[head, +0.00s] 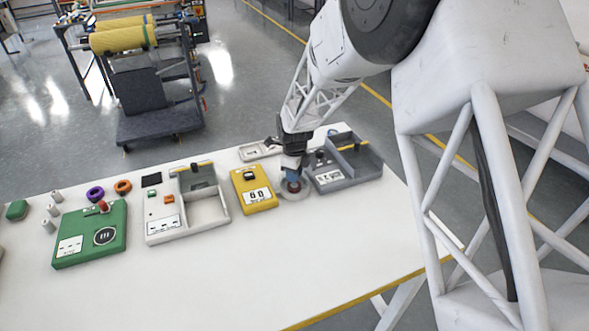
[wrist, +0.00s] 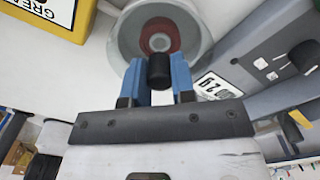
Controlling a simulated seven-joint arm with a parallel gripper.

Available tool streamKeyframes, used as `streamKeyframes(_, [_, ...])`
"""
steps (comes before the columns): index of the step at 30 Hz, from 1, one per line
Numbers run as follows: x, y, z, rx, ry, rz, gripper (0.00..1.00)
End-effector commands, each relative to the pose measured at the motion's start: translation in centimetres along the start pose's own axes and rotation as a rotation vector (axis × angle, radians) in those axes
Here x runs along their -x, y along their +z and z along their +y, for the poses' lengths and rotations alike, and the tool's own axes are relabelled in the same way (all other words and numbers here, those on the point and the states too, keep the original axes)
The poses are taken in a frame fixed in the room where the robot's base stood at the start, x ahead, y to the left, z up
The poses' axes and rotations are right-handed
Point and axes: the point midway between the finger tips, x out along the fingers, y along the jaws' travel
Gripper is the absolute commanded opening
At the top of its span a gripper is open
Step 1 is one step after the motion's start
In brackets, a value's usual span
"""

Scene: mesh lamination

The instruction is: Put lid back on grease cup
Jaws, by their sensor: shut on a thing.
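My gripper (wrist: 156,78) has blue fingers and is shut on a black cylindrical knob (wrist: 158,70) in the wrist view. Beyond the knob is a round, pale grey cup (wrist: 120,42) with a reddish-brown round part (wrist: 177,33) inside its rim. I cannot tell whether the knob belongs to the lid or whether the lid touches the cup. In the head view my gripper (head: 292,173) points down over the cup (head: 283,192), with the reddish part right under the fingers. The yellow box (head: 254,188), its label partly reading "GREA" in the wrist view, stands left of the cup.
A grey tray unit (head: 366,169) stands close on the cup's right. A white tray unit (head: 207,211) and a green box (head: 85,243) stand further left, with orange and purple rings (head: 96,194) behind the green box. The white table's (head: 250,262) front is clear.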

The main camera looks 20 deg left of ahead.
Motion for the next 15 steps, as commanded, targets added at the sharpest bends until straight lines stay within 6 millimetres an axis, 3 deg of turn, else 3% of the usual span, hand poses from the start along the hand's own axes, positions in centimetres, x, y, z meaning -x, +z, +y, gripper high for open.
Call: streamKeyframes(15, [-1.1, -0.01, 0.01, 0.0, 0.0, 0.0, 0.01])
